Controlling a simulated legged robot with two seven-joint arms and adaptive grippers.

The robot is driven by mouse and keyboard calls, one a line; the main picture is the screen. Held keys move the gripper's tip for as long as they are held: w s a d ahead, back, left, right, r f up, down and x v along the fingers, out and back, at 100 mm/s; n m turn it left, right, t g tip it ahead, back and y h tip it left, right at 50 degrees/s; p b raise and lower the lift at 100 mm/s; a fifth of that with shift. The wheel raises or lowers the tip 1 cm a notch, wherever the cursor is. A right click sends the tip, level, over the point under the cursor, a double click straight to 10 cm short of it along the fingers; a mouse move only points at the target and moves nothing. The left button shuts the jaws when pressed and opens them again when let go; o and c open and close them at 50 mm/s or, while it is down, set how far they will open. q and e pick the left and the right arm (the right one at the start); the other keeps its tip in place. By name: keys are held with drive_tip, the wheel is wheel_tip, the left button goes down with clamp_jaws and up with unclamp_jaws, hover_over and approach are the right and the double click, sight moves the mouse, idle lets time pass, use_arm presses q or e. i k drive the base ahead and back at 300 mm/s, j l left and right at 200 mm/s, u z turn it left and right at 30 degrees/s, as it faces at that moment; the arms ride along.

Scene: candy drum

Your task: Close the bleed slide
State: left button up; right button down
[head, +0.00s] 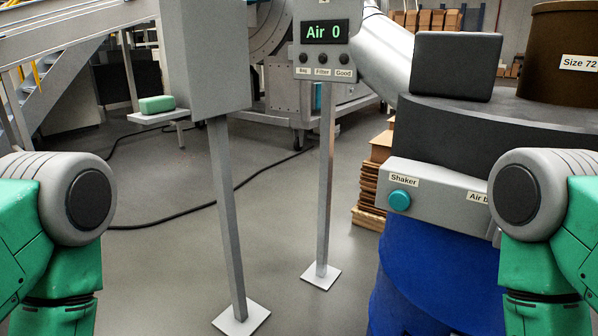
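A grey control panel (440,187) sits on the front of the dark drum top at the right. A round teal button (399,200) under a "Shaker" label is on the same panel's left part. Only green and grey links of both my arms show at the left and right edges. Neither gripper is in view.
A grey box (203,55) on another post has a shelf with a green block (157,104). A dark box (455,67) and brown drum (567,50) stand above the panel. Blue drum (430,280) below.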

sight(495, 234)
drive_tip(key=i+j, duration=0.15)
drive_tip(key=j, duration=0.2)
drive_tip(key=i+j+z, duration=0.1)
drive_tip(key=j, duration=0.2)
drive_tip(key=z, duration=1.5)
drive_tip(key=i+j, duration=0.05)
